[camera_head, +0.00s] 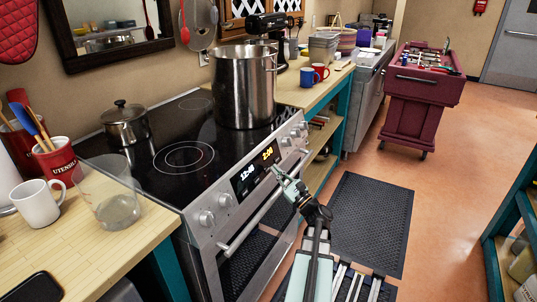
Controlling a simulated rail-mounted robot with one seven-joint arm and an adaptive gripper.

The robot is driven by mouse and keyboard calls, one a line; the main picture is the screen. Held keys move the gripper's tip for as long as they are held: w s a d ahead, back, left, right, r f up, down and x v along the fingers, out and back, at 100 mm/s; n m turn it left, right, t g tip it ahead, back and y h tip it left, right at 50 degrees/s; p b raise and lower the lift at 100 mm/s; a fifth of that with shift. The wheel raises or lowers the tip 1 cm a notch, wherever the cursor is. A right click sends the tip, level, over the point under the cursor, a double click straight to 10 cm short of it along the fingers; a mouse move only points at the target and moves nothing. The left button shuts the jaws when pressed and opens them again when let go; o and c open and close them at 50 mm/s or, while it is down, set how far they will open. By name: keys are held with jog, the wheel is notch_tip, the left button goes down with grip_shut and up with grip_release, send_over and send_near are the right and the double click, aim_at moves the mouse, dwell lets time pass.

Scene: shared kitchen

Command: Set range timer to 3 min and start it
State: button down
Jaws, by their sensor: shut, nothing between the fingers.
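The range (184,232) has a black glass cooktop and a slanted steel front panel with knobs. Its black display (250,178) shows two lit readouts: a white one that looks like 12:00 and a yellow one that looks like 2:00. My gripper (277,170) is shut and empty, its tips at the right part of the display, just below the yellow readout. I cannot tell whether the tips touch the panel. Any buttons there are too small to make out or hidden behind the fingers.
A large steel pot (245,88) and a small lidded pot (126,124) stand on the cooktop. The oven handle (262,205) runs below the panel near my arm. A glass vessel (112,192) and white mug (37,204) stand on the left counter. The floor mat (372,222) is clear.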

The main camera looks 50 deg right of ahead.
dwell(0.6)
jog(key=shift+w+a+f+b, duration=0.15)
jog(key=shift+w+b, duration=0.15)
jog(key=shift+w, duration=0.15)
jog(key=shift+w, duration=0.15)
dwell(0.4)
jog(key=shift+s, duration=0.65)
jog(key=s+d+r, duration=0.1)
jog(key=s+r, duration=0.1)
jog(key=s, duration=0.3)
jog(key=shift+s+d+p, duration=0.15)
jog(key=shift+s+p, duration=0.15)
jog(key=shift+p, duration=0.05)
dwell(0.8)
